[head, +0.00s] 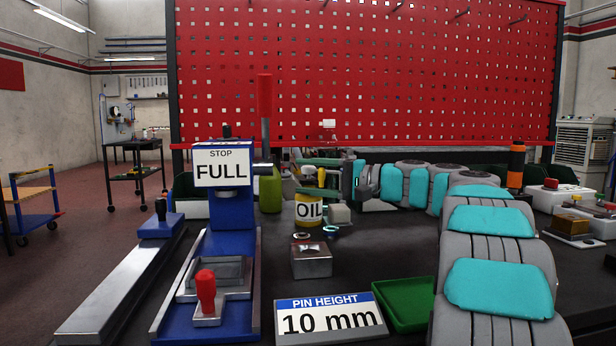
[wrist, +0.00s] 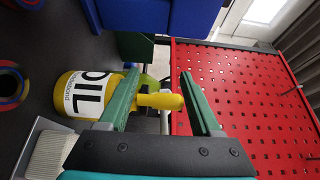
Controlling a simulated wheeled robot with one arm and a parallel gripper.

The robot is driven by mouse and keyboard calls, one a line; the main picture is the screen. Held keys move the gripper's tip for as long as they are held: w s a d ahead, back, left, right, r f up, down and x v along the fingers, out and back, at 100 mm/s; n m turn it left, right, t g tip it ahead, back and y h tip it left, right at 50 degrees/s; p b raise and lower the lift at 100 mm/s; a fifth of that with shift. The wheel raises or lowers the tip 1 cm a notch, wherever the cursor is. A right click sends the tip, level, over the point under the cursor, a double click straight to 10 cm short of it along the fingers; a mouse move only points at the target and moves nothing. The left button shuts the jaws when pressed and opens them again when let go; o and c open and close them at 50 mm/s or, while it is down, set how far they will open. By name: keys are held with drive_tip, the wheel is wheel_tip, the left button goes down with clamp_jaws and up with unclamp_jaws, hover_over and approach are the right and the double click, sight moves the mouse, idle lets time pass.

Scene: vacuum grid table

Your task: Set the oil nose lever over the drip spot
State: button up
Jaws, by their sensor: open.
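The oil can (head: 309,209) is yellow with a white OIL label and stands at the back middle of the table. It also shows on its side in the turned wrist view (wrist: 88,95). Its yellow nose lever (wrist: 160,101) points away from the can body, between my fingers. My gripper (head: 302,176) is open at the top of the can, with one green finger on each side of the lever in the wrist view (wrist: 160,73). I see a gap to the right finger; contact with the left one is unclear. I cannot identify the drip spot for certain.
A metal block (head: 311,261) and small dark rings (head: 331,230) lie in front of the can. A blue press with a FULL sign (head: 222,172) stands left. A PIN HEIGHT sign (head: 331,318) and green tray (head: 404,302) are in front. A red pegboard (head: 370,75) stands behind.

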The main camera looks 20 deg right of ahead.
clamp_jaws()
idle(0.6)
idle(0.3)
